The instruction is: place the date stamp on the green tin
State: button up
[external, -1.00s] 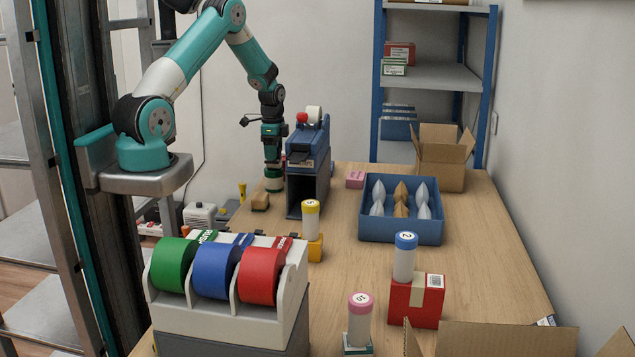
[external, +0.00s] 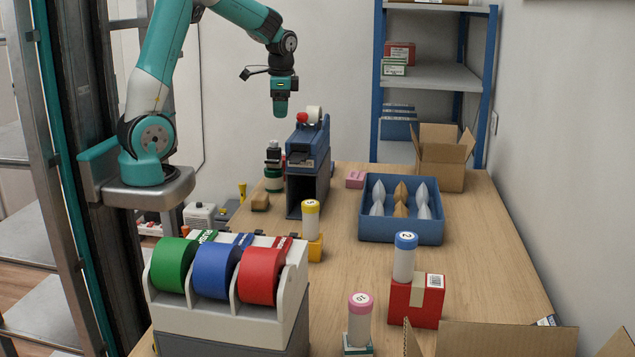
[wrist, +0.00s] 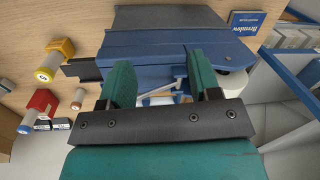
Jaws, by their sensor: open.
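The date stamp (external: 273,152), a small dark piece with a pale band, stands upright on top of the green tin (external: 274,184) at the far left of the counter, left of the blue label machine. The tin is green with a white band, and the label machine partly hides it. My gripper (external: 280,111) is open and empty, well above the stamp and slightly to its right, apart from it. In the wrist view, its two teal fingers (wrist: 161,78) are spread over the blue machine. I cannot make out the stamp or the tin there.
The blue machine (external: 308,146) stands close beside the tin on a dark stand. A blue tray (external: 401,233) with cone shapes, an open carton (external: 441,177), a red box (external: 415,303) and a tape rack (external: 230,322) stand on the counter. The counter's middle is mostly clear.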

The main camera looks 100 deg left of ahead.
jog(key=s+d+r+n+y, duration=0.1)
jog(key=s+d+n, duration=0.1)
jog(key=d, duration=0.7)
jog(key=s+d+r+n+y, duration=0.1)
jog(key=s+d, duration=0.3)
jog(key=d, duration=0.5)
jog(key=shift+r+n+t+y, duration=0.15)
jog(key=shift+n+t+y, duration=0.25)
jog(key=shift+n, duration=0.5)
